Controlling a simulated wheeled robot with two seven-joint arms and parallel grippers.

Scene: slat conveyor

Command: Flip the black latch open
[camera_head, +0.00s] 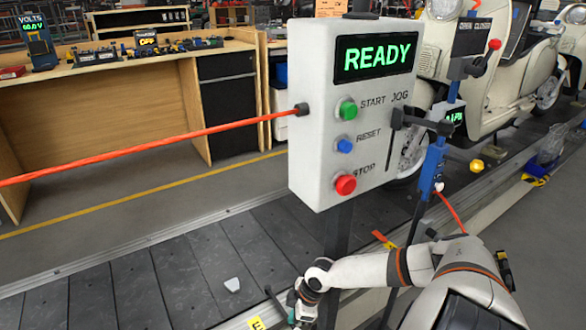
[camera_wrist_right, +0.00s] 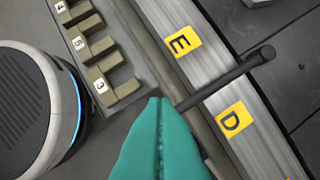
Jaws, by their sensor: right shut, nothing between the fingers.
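A black latch (camera_wrist_right: 228,78), a thin rod with a knobbed end, lies across the metal rail between the yellow E and D labels in the right wrist view. A thin dark rod (camera_head: 273,301) beside the gripper in the head view looks like the same latch. My right gripper (camera_wrist_right: 158,104) has its teal fingers shut and empty; the latch's near end runs up to the fingers' right side. I cannot tell whether they touch. In the head view my right gripper (camera_head: 291,302) is low at the conveyor's near edge. My left gripper is in neither view.
A white control box (camera_head: 315,150) reading READY stands on a post behind my right arm, with an orange cable (camera_head: 150,147) running left. Slats of the conveyor (camera_head: 180,270) hold a small white piece (camera_head: 232,285). Olive numbered brackets (camera_wrist_right: 92,48) sit left of the rail.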

